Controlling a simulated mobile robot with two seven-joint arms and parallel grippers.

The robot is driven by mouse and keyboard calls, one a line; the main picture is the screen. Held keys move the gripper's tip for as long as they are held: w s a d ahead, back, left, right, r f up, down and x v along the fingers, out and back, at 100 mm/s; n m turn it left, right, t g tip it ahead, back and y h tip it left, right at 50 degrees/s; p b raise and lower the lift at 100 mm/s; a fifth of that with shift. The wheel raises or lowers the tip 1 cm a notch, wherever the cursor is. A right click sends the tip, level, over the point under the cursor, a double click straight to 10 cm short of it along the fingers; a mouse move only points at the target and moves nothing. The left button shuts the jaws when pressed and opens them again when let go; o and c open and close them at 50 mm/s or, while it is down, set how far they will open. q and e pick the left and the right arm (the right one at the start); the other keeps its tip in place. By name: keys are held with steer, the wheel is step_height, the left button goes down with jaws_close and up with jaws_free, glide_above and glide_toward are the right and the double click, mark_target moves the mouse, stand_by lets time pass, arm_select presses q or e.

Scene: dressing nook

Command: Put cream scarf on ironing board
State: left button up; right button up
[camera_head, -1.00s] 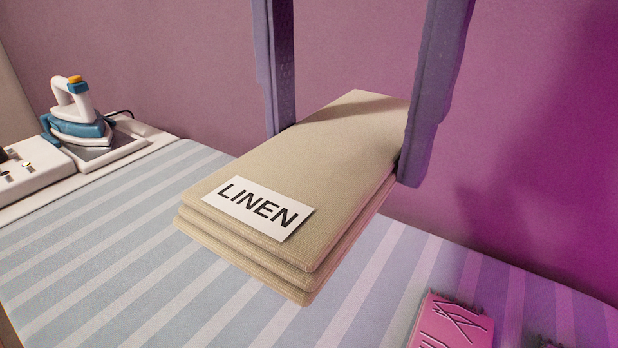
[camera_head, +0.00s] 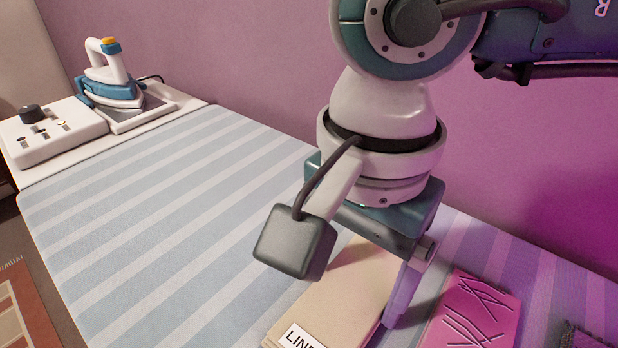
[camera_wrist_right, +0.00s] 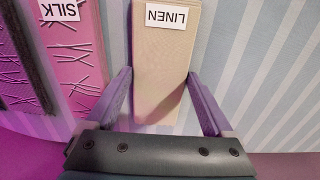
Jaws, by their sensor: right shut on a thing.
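The cream scarf (camera_head: 345,290) is a folded stack with a white LINEN label, low over the striped ironing board (camera_head: 150,215) at the bottom of the head view. It also shows in the right wrist view (camera_wrist_right: 165,65), between the purple fingers. My right gripper (camera_head: 362,292) is shut on the scarf from above, one finger at each side; it also shows in the wrist view (camera_wrist_right: 159,78). My wrist hides the scarf's far part, and the frame cuts off its near end. Whether its underside touches the board I cannot tell. My left gripper is not in view.
A pink folded cloth (camera_head: 472,310), labelled SILK in the wrist view (camera_wrist_right: 75,50), lies close to the right of the scarf. A dark cloth (camera_head: 582,338) lies beyond it. A blue and white iron (camera_head: 110,82) stands at the far left end. The board's left and middle are clear.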

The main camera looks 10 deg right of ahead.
mark_target(352, 288)
steer(key=shift+f, duration=0.1)
steer(key=shift+f, duration=0.1)
steer(key=o, duration=1.1)
step_height(352, 288, up, 12)
steer(key=shift+r, duration=0.25)
